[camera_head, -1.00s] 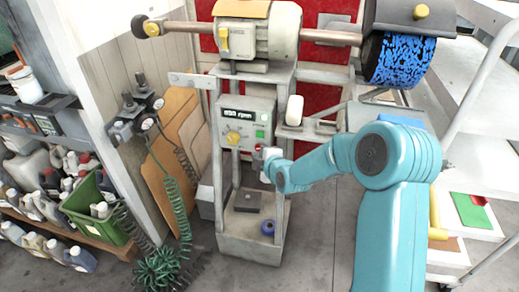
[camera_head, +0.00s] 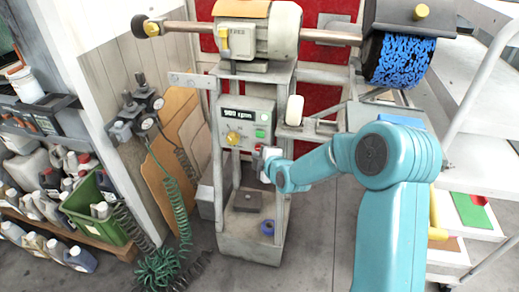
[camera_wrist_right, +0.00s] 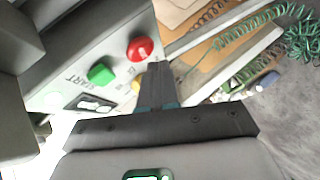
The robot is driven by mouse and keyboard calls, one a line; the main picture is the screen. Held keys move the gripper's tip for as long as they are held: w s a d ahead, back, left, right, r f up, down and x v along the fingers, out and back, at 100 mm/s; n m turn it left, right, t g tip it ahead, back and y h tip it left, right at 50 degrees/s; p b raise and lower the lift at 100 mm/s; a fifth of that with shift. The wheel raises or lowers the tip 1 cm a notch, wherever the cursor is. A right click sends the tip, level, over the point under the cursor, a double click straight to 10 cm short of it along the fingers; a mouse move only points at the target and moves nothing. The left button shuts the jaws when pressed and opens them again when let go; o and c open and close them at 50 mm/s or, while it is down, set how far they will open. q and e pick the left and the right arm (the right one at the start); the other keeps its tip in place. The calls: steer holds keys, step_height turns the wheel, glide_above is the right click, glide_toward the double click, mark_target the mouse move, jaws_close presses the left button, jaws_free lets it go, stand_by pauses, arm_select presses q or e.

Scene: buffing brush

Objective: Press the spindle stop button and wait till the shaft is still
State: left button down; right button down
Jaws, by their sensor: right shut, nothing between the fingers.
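The grey control box (camera_head: 247,122) on the machine stand carries a lit display (camera_head: 238,114) that seems to read 900 rpm. In the right wrist view a red mushroom button (camera_wrist_right: 139,48) stands out from the panel, with a green button (camera_wrist_right: 101,74) marked START beside it. My right gripper (camera_wrist_right: 157,68) is shut and empty, its tip close to the red button; I cannot tell whether they touch. In the head view my right gripper (camera_head: 266,155) is at the box's lower right. The shaft (camera_head: 331,37) runs from the motor (camera_head: 257,36) to a blue-black brush (camera_head: 402,60).
A small white block (camera_head: 295,109) stands on a side bracket right of the box. Green coiled hoses (camera_head: 178,205) hang at the left, near shelves of bottles and a green crate (camera_head: 92,205). A white trolley (camera_head: 478,215) stands at the right.

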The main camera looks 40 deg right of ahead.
steer(key=shift+w+d, duration=0.1)
steer(key=shift+w+d+b, duration=0.2)
steer(key=shift+b, duration=0.1)
steer(key=shift+w+d, duration=0.25)
steer(key=shift+d, duration=0.05)
stand_by(0.6)
stand_by(0.4)
steer(key=shift+s+a+b, duration=0.55)
steer(key=shift+a, duration=0.1)
steer(key=shift+s+a+b, duration=0.35)
steer(key=shift+s+a, duration=1.3)
steer(key=shift+a, duration=0.25)
